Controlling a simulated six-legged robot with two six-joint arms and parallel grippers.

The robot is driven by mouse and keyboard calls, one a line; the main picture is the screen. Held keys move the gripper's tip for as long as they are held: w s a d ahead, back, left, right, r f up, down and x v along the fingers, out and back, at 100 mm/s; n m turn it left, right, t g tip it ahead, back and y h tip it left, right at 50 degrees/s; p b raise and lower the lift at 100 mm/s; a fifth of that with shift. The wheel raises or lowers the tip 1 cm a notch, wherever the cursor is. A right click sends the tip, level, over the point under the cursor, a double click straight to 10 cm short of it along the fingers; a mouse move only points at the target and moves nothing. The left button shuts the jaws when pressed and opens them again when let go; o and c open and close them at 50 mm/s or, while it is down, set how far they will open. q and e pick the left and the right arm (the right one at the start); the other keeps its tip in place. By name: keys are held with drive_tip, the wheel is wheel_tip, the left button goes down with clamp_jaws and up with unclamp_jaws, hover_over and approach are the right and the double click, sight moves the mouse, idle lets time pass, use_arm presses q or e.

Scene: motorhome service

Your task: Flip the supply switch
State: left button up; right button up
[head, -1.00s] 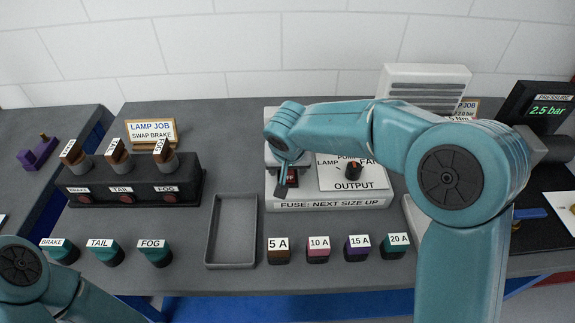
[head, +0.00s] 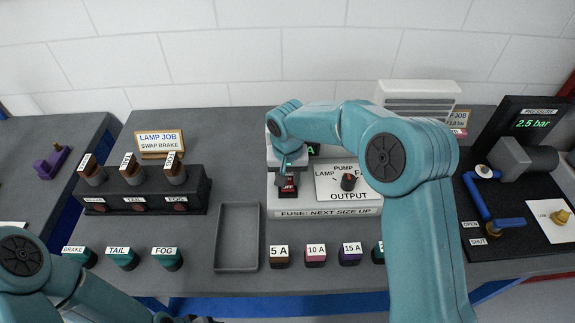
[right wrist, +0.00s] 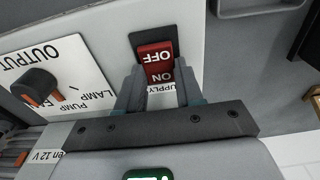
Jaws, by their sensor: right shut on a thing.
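The red supply switch (head: 288,187) is on the grey fuse panel (head: 325,212). The right wrist view shows it close up, a red rocker (right wrist: 155,62) marked OFF and ON, with the SUPPLY label partly hidden by a finger. My right gripper (head: 287,171) is down at the panel, at the switch. In the right wrist view its two fingers (right wrist: 159,80) stand on either side of the rocker's ON end, shut on it. I cannot tell which end of the rocker is pressed in. My left gripper (head: 186,318) barely shows at the bottom edge; its jaws are unclear.
The output selector knob (head: 348,182) is just right of the switch. Fuses, such as the 5 A one (head: 279,257), stand in front of the panel. An empty grey tray (head: 221,238) is left of them. The lamp holder block (head: 145,198) is further left.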

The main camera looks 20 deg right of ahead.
sight(288, 183)
drive_tip(key=shift+w+r, duration=0.15)
drive_tip(key=shift+r, duration=0.05)
use_arm(q)
drive_tip(key=shift+r, duration=0.5)
use_arm(e)
drive_tip(key=shift+f, duration=0.15)
drive_tip(key=o, duration=1)
drive_tip(key=shift+o, duration=0.2)
drive_tip(key=shift+r, duration=0.35)
use_arm(q)
drive_tip(key=shift+f+b, duration=0.8)
drive_tip(key=shift+f, duration=0.1)
use_arm(e)
wheel_tip(288, 183, up, 16)
drive_tip(key=shift+s+f, duration=0.15)
drive_tip(key=shift+s, duration=0.15)
